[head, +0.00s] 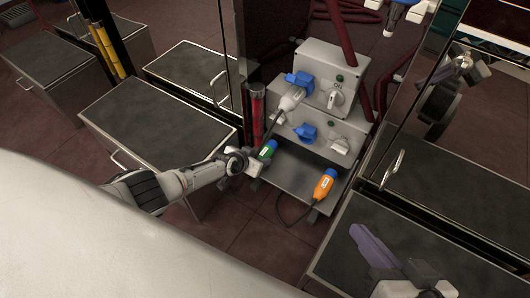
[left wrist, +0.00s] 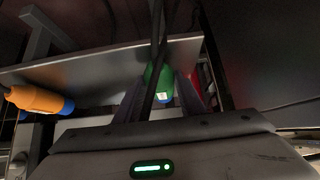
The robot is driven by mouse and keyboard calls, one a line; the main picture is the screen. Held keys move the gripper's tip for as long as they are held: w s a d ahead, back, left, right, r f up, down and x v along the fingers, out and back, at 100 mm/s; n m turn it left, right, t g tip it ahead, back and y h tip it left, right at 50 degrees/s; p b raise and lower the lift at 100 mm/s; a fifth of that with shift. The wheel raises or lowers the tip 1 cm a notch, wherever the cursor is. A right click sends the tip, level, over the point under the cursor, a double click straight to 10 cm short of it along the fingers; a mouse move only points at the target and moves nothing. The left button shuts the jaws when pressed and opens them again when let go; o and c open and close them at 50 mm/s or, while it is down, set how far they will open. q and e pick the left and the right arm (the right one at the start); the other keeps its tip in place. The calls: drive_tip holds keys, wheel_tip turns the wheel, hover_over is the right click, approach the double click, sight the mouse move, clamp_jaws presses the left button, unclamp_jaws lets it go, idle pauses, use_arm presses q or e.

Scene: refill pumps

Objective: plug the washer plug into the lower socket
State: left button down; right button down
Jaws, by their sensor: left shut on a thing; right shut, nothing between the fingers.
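My left gripper (head: 262,158) is shut on a green plug (head: 267,149) with a blue tip, low in front of the socket unit. The left wrist view shows the green plug (left wrist: 152,74) between the fingers, partly hidden by a dark cable. The lower socket (head: 305,132), blue, looks empty, above and right of this plug. A grey plug (head: 291,98) sits at the upper blue socket (head: 300,79). An orange plug (head: 324,186) with a blue end lies on the shelf. Labels are too small to tell which is the washer plug. My right gripper (head: 359,234) is shut and empty at lower right.
The grey socket unit (head: 318,62) has knobs and a metal shelf (head: 292,180) below. A red cylinder (head: 257,108) stands at its left. Dark-topped cabinets (head: 155,115) flank it, one (head: 425,200) under my right gripper. Dark cables hang close to my left gripper.

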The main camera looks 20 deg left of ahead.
use_arm(q)
drive_tip(key=shift+s+a+p, duration=0.25)
drive_tip(key=shift+s+p, duration=0.6)
drive_tip(key=shift+s, duration=0.65)
drive_tip(key=shift+s+a+p, duration=0.2)
drive_tip(key=shift+s+p, duration=0.65)
drive_tip(key=shift+s, duration=0.6)
wheel_tip(320, 180, up, 3)
drive_tip(key=p, duration=0.3)
